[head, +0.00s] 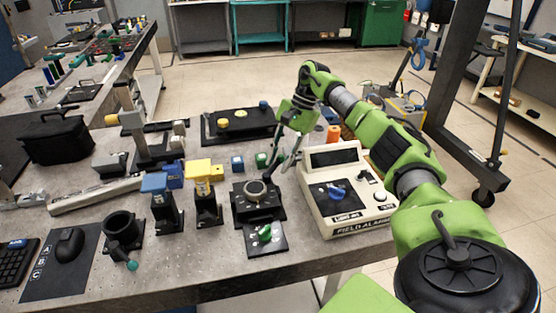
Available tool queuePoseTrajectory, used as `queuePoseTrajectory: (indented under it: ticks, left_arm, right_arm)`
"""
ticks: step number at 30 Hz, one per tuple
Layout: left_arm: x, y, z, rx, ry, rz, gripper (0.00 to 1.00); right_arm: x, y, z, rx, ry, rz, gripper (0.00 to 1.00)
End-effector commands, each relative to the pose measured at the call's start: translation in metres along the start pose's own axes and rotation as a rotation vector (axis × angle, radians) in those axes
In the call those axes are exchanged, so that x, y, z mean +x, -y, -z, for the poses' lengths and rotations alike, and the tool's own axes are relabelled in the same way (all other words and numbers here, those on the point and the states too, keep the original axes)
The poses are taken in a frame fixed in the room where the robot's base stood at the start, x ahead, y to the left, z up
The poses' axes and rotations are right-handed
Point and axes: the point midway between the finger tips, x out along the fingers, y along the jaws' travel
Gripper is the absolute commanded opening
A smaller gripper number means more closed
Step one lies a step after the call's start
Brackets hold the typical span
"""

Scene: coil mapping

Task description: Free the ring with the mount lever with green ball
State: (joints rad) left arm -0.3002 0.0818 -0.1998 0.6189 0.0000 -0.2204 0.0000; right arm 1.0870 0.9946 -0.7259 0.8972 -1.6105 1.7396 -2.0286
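A ring (255,188) sits in a black mount (270,212) at the middle of the table. A green lever knob (265,232) is on the black plate in front of it. Another black, cup-shaped mount (118,226) to the left has a lever ending in a teal-green ball (131,266). My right gripper (281,172) points down just behind and above the ring mount. Its fingers look spread, with nothing visible between them, and apart from both levers. My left gripper is not in view.
A white instrument box (347,205) with a blue knob stands right of the ring mount. Blue (165,205) and yellow (207,200) fixtures stand to its left. A keyboard (14,264) and mouse (69,244) lie at the left front. Bare table shows along the front edge.

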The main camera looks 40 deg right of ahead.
Motion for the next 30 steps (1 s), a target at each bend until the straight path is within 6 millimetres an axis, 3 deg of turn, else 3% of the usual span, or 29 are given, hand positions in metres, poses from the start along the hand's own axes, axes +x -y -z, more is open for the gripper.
queuePoseTrajectory:
  ticks: [9,13,24,30]
  left_arm:
    - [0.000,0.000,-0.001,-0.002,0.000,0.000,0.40]
    - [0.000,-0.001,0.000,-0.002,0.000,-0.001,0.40]
    - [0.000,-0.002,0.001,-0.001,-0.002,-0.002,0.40]
    - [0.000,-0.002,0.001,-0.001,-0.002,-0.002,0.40]
  right_arm:
    - [0.000,0.002,-0.002,-0.003,0.005,0.001,0.29]
    - [-0.009,0.003,-0.002,-0.003,0.005,0.005,0.29]
    - [-0.082,0.002,-0.001,-0.001,0.005,0.007,0.29]
    - [-0.108,0.001,0.001,0.000,0.005,0.004,0.29]
